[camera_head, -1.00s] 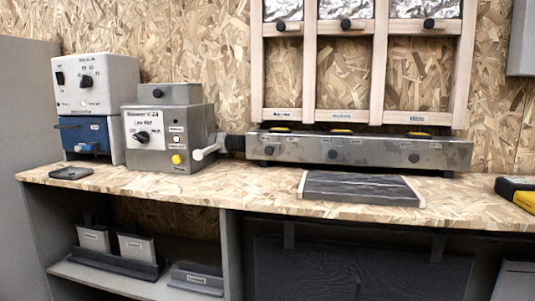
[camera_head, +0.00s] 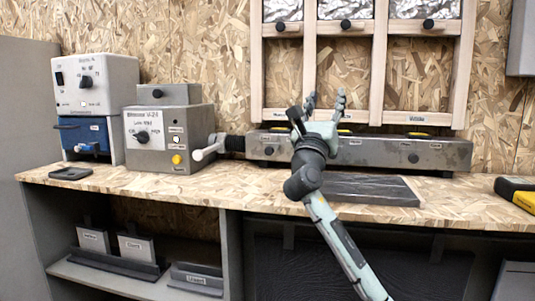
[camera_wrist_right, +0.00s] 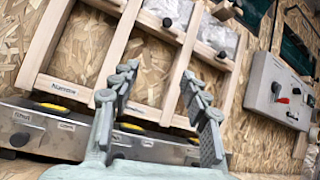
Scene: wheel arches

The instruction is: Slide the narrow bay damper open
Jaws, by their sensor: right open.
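A grey metal manifold box (camera_head: 380,153) sits at the back of the bench under a wooden frame of three bays. It has round dark knobs on its front and yellow pads on top; the left knob (camera_head: 269,150) is visible, the middle one is hidden by my arm. In the right wrist view, a bay's sill carries a label (camera_wrist_right: 63,90) that seems to read "Narrow". I cannot tell which part is the damper. My right gripper (camera_head: 325,101) is open and empty, raised before the manifold and the middle bay; its spread fingers (camera_wrist_right: 158,75) show in the wrist view. My left gripper is out of view.
A grey control box (camera_head: 190,132) with a hose to the manifold and a white-blue unit (camera_head: 97,87) stand at left. A dark slab (camera_head: 375,191) lies on the bench below my right arm. A yellow-black device (camera_head: 518,192) is at right.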

